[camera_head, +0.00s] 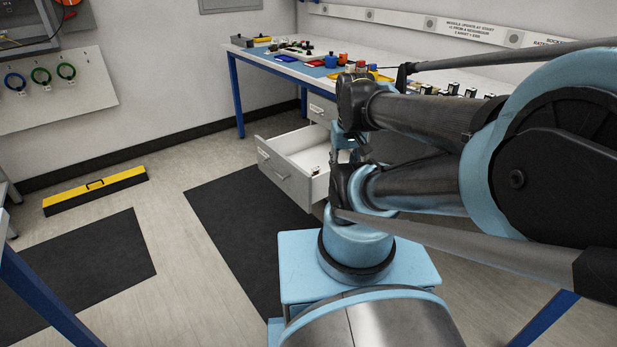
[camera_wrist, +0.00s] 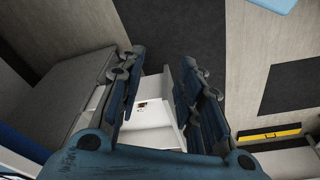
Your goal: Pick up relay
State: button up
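A small brown-and-white item (camera_wrist: 141,104), which may be the relay, lies inside an open white drawer (camera_wrist: 152,138) in the wrist view. It is too small to identify for sure. A small brown spot (camera_head: 317,169) in the same drawer (camera_head: 284,180) shows in the head view. My gripper (camera_wrist: 160,62) is open, its two dark blue fingers spread apart with nothing between them. The drawer and the small item show in the gap between the fingers, beyond them. In the head view my arm largely hides the gripper and part of the drawer.
A blue-legged workbench (camera_head: 270,62) along the wall holds several small parts and coloured trays. The open drawer juts out below it. A dark floor mat (camera_head: 235,235) lies in front.

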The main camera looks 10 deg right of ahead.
aim_at(315, 171)
jog(key=z, duration=1.5)
jog(key=k, duration=0.5)
jog(key=u, duration=1.3)
